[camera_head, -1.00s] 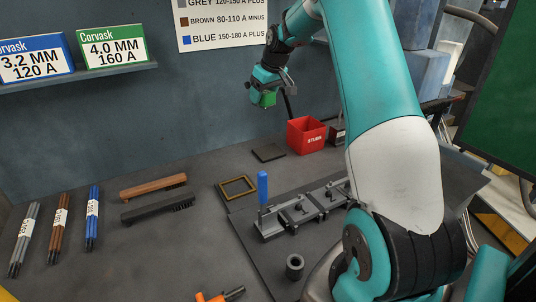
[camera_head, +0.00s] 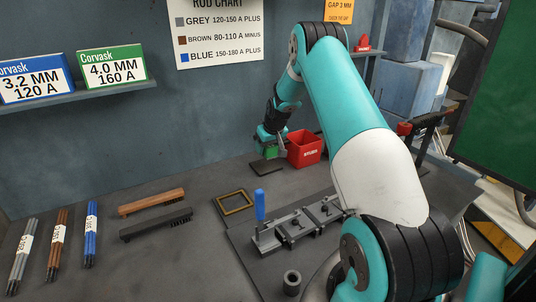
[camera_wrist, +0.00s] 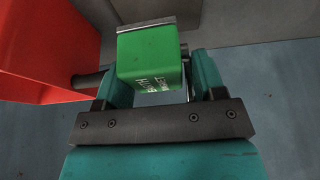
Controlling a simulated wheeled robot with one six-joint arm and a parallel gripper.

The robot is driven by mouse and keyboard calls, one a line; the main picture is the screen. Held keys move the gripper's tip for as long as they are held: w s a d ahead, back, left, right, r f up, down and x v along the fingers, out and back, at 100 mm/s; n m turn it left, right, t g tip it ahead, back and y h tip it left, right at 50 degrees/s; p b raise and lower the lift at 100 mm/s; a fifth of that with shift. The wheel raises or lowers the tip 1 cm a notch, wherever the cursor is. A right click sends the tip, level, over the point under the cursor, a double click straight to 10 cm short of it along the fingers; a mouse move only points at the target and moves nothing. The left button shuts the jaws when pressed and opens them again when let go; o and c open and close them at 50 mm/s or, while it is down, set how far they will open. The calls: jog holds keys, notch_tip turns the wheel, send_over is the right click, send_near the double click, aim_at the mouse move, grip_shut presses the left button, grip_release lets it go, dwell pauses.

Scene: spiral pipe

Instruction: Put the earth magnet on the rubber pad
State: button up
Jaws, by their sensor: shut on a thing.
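The earth magnet (camera_head: 271,152) is a green block with a grey metal edge, held in my gripper. It also shows large in the wrist view (camera_wrist: 149,62), between the two fingers. My gripper (camera_head: 272,147) is shut on it, just above the rubber pad. The rubber pad (camera_head: 266,168) is a flat dark square on the bench near the back wall, left of the red bin. The gap between magnet and pad looks small; I cannot tell whether they touch.
The red bin (camera_head: 304,150) stands close on the right of my gripper and fills the left of the wrist view (camera_wrist: 45,50). A brass-coloured frame (camera_head: 235,203) and a clamp fixture with a blue handle (camera_head: 260,207) lie nearer. Brushes (camera_head: 152,203) lie to the left.

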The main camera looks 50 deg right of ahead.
aim_at(268, 156)
jog(key=shift+f+p, duration=0.4)
jog(key=shift+f, duration=1.6)
jog(key=shift+f, duration=0.15)
jog(key=o, duration=1.4)
jog(key=shift+f, duration=0.1)
